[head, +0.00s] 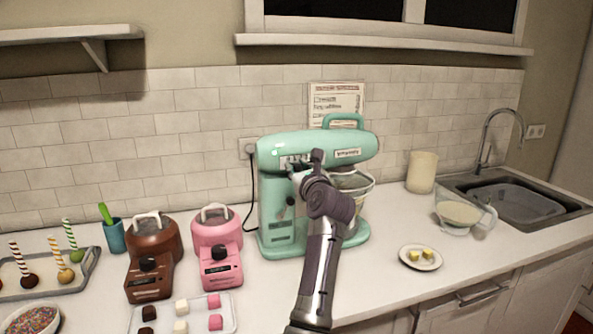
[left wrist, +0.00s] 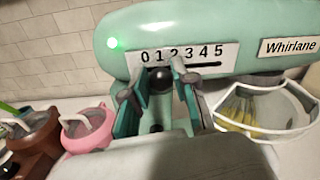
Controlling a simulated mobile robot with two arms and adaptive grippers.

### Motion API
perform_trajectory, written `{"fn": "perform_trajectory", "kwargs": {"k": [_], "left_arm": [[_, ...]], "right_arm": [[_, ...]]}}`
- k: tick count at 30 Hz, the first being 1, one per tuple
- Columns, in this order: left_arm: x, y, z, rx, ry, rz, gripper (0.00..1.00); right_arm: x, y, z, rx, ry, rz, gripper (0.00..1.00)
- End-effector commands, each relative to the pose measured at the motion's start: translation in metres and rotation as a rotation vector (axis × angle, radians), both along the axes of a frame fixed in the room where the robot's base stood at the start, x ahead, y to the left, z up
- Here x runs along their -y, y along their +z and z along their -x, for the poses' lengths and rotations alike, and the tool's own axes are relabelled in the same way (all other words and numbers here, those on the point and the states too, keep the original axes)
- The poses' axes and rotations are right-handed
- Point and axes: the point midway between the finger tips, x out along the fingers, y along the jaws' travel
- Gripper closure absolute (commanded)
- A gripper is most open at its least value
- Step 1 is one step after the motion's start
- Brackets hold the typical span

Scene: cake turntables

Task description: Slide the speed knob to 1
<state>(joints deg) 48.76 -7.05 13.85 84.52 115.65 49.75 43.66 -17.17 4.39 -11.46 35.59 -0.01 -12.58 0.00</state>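The mint-green stand mixer (head: 318,150) stands against the tiled wall. Its head carries a white speed scale (left wrist: 185,53) marked 0 to 5, with a dark slot under the digits. The round black speed knob (left wrist: 161,78) shows in the left wrist view near the low end, roughly below the 1; its exact setting is hard to tell. My left gripper (left wrist: 162,72) is at the scale, its fingers apart on either side of the knob, with no clear grip on it. In the head view my left gripper (head: 308,163) hides the knob. My right gripper is not in view.
The mixing bowl (left wrist: 262,110) holds yellow pieces. Brown (head: 152,262) and pink (head: 217,245) machines stand left of the mixer.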

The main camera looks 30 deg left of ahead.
Motion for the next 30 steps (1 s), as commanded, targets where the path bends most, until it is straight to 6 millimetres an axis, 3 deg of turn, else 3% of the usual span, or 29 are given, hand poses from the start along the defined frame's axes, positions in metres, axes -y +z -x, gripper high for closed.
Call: {"fn": "perform_trajectory", "kwargs": {"k": [1, 3, 13, 24, 30], "left_arm": [[0.000, 0.000, 0.000, 0.000, 0.001, 0.000, 0.60], [0.000, 0.000, 0.000, 0.000, 0.001, 0.000, 0.51], [0.002, -0.001, 0.002, -0.001, 0.000, 0.001, 0.51], [0.045, -0.001, 0.037, 0.000, -0.001, 0.003, 0.51], [0.056, -0.001, 0.048, -0.001, 0.001, 0.001, 0.51]], "right_arm": [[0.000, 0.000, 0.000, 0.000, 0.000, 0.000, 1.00], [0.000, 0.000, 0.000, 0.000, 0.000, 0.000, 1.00], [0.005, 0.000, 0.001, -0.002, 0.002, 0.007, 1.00], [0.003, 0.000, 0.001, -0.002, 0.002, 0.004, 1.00], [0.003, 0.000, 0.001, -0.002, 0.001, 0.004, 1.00]]}}
